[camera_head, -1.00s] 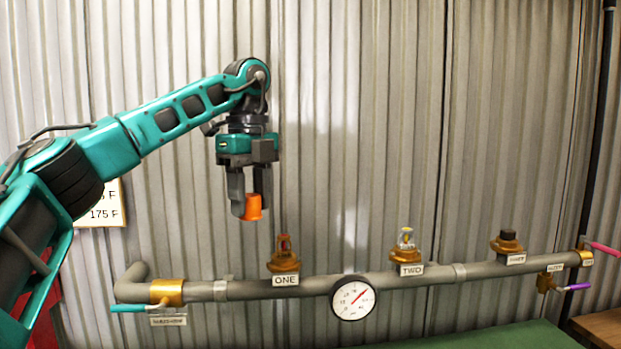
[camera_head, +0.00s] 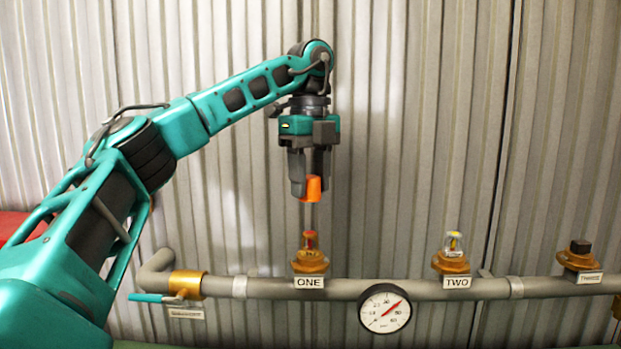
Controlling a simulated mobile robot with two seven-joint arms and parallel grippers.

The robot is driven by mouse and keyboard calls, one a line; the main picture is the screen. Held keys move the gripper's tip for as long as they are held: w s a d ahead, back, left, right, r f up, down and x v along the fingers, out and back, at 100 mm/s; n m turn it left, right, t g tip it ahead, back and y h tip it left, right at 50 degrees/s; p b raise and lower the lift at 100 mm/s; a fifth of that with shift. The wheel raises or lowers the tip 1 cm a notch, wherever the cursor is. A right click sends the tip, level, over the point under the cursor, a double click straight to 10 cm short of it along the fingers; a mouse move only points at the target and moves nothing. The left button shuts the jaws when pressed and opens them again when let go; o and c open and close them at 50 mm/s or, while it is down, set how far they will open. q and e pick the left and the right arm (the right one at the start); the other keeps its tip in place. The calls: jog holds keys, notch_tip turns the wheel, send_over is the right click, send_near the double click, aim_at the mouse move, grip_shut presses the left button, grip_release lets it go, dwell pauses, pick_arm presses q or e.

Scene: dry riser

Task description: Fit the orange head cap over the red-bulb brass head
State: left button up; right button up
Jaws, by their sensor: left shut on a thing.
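The orange head cap (camera_head: 313,189) is held between the fingers of my left gripper (camera_head: 309,185), which is shut on it and points straight down. The red-bulb brass head (camera_head: 310,255) stands upright on the pipe above the label ONE. The cap hangs almost straight above this head, with a clear gap between them. A finger hides part of the cap. My right gripper is not in view.
A grey pipe (camera_head: 430,289) runs across in front of a corrugated wall. It carries a gauge (camera_head: 385,308), a yellow-bulb head (camera_head: 452,254) at TWO, a dark-plugged outlet (camera_head: 580,256) at THREE, and a teal-handled valve (camera_head: 160,298) at left.

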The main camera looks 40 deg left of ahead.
aim_at(310, 233)
pick_arm(q)
jog(key=shift+f+b, duration=1.95)
jog(key=shift+f, duration=0.8)
jog(key=shift+p, duration=0.4)
jog(key=shift+f+b, duration=1.25)
jog(key=shift+f, duration=0.75)
jog(key=o, duration=1.1)
jog(key=shift+r, duration=0.15)
notch_tip(310, 233, up, 11)
jog(key=p, duration=0.5)
jog(key=shift+p, duration=0.3)
jog(key=shift+r, duration=0.8)
